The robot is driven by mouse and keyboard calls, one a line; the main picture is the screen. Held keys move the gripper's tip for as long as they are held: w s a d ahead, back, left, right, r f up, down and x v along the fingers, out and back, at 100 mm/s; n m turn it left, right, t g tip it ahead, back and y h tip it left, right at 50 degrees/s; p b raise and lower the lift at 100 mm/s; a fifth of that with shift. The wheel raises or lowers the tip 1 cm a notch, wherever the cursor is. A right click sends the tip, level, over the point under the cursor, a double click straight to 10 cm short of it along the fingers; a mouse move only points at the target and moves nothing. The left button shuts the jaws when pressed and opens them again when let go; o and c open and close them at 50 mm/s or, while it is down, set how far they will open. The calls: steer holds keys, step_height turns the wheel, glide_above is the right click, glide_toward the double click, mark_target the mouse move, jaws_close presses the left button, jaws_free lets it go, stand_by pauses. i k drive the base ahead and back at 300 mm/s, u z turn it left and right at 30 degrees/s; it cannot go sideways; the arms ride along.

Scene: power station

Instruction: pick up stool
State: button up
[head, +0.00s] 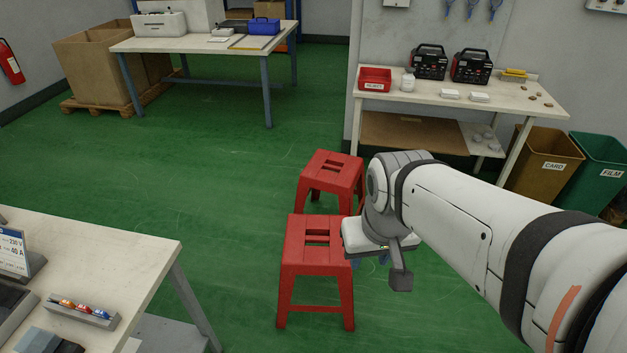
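Two red stools stand upright on the green floor in the middle of the head view. The nearer stool (315,254) has a slotted seat and splayed legs joined by a crossbar. The farther stool (330,174) stands just behind it, its lower part partly hidden by the nearer stool and my arm. My gripper (372,260) hangs from the white arm, pointing down, just right of the nearer stool's seat in the picture. Its fingers are mostly hidden under the white gripper body, so I cannot tell their opening. I see no stool held in it.
A workbench (500,98) with black devices and a red bin (375,79) stands behind, beside brown (545,160) and green bins (598,160). Another table (190,42) stands at the back. Floor left of the stools is clear.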

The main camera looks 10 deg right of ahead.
mark_target(298, 257)
steer(key=u, duration=0.05)
steer(key=i, duration=1)
steer(key=z, duration=0.05)
